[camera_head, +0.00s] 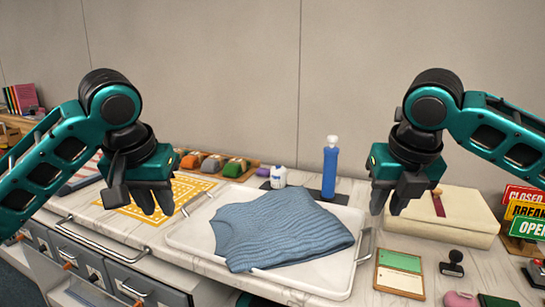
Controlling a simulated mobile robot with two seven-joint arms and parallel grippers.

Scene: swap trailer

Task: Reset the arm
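My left arm, teal and black, comes in from the left. Its gripper (156,203) hangs fingers down above the counter, over the yellow patterned mat. My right gripper (389,203) hangs fingers down between the tray and the cream box. Both grippers show a narrow gap between their fingertips and hold nothing that I can see. Both are apart from the things on the counter, as far as this view shows.
A white tray (186,235) with metal handles holds a folded blue knitted garment (280,228). Behind it stand a blue bottle (330,170) and a small white bottle (278,177). At right are a cream box (450,217), a stamp (452,264) and signs (525,213). Drawers (90,262) line the front left.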

